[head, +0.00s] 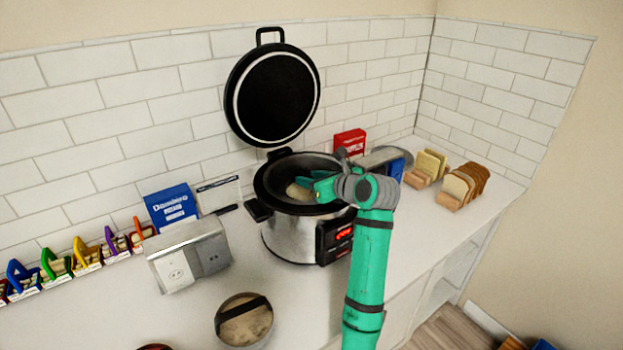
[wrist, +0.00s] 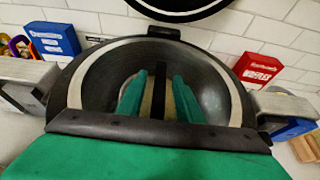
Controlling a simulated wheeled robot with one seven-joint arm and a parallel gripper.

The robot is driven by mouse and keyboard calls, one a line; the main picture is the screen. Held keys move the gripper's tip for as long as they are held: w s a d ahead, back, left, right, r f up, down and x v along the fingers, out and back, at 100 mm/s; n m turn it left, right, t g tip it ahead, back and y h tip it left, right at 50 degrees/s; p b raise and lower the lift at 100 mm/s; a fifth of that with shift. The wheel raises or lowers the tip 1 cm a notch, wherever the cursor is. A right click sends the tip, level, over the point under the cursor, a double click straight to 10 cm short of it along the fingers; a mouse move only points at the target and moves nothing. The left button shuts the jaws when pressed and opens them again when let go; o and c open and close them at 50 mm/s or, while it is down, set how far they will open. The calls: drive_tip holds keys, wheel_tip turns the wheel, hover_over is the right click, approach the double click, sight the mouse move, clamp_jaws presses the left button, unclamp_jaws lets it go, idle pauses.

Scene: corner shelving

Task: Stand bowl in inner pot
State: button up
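The cooker (head: 290,235) stands on the counter with its round lid raised behind it. Its dark inner pot (head: 322,163) is open at the top and fills the middle of the wrist view (wrist: 215,85). My gripper (head: 308,186) reaches down into the pot from the right. A beige bowl (head: 297,192) shows at its fingertips, inside the pot's rim. In the wrist view, my gripper (wrist: 160,98) has its two teal fingers on either side of a narrow beige and dark strip of the bowl (wrist: 150,100). Whether the bowl touches the pot floor is hidden.
A second round beige bowl (head: 243,322) with a dark band lies on the counter in front. A grey and white box (head: 188,258), a blue box (head: 172,207) and a red box (head: 349,142) stand around the cooker. Bread racks (head: 463,187) are at right. The raised lid (head: 272,93) stands behind.

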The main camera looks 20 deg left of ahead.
drive_tip(key=shift+s+d+r, duration=0.1)
drive_tip(key=shift+d+r, duration=0.05)
drive_tip(key=shift+r, duration=0.05)
drive_tip(key=v, duration=1.1)
drive_tip(key=shift+s+d+r, duration=0.1)
drive_tip(key=shift+s+d, duration=0.1)
drive_tip(key=shift+d, duration=0.05)
drive_tip(key=shift+d, duration=0.1)
